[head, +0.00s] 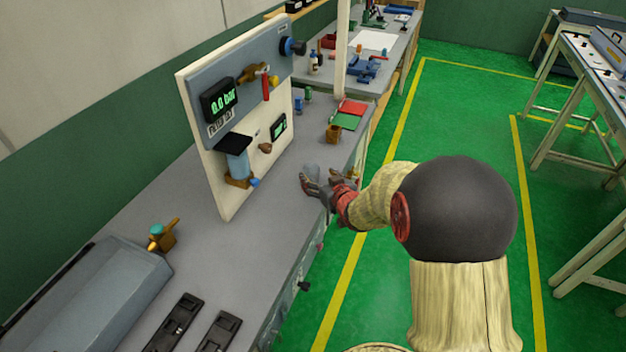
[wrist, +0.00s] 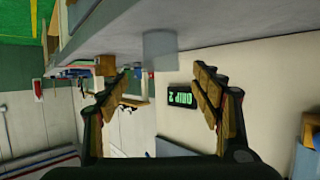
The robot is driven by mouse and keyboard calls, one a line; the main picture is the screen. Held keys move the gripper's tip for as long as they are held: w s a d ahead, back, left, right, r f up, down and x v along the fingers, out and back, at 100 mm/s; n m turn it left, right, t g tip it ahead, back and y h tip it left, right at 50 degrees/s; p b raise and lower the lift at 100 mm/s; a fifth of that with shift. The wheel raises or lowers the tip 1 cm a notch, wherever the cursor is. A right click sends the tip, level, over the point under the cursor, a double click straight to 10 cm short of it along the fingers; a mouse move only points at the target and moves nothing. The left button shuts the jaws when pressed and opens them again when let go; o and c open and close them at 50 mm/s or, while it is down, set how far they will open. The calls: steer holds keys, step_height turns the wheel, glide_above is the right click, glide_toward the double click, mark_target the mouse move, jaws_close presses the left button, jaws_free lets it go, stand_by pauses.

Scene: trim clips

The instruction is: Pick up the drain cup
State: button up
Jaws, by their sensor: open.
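A pale, translucent cup, which looks like the drain cup (head: 312,170), stands on the grey bench just beyond my gripper's fingers. It also shows in the wrist view (wrist: 160,50), where the scene appears upside down and the cup hangs from the bench top, centred between the fingertips. My gripper (head: 321,180) is low over the bench near its front edge, partly hiding the cup's near side. Its two fingers are spread apart and hold nothing in the wrist view (wrist: 160,73). Whether the fingertips reach the cup's sides is hard to tell.
A filter test panel (head: 235,120) with gauges stands left of the cup. A brown cup (head: 333,133) and red and green trays (head: 349,114) lie farther back. Black fixtures (head: 175,322) and a grey case (head: 85,295) occupy the near bench. Bench between panel and cup is clear.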

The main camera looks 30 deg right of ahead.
mark_target(313, 172)
steer(key=b+x, duration=0.2)
steer(key=x, duration=0.4)
steer(key=shift+w+a+f, duration=0.15)
steer(key=shift+f, duration=0.05)
steer(key=shift+w+b, duration=0.25)
steer(key=shift+b, duration=0.05)
steer(key=shift+r, duration=0.1)
steer(key=shift+c, duration=0.7)
steer(key=c, duration=1.1)
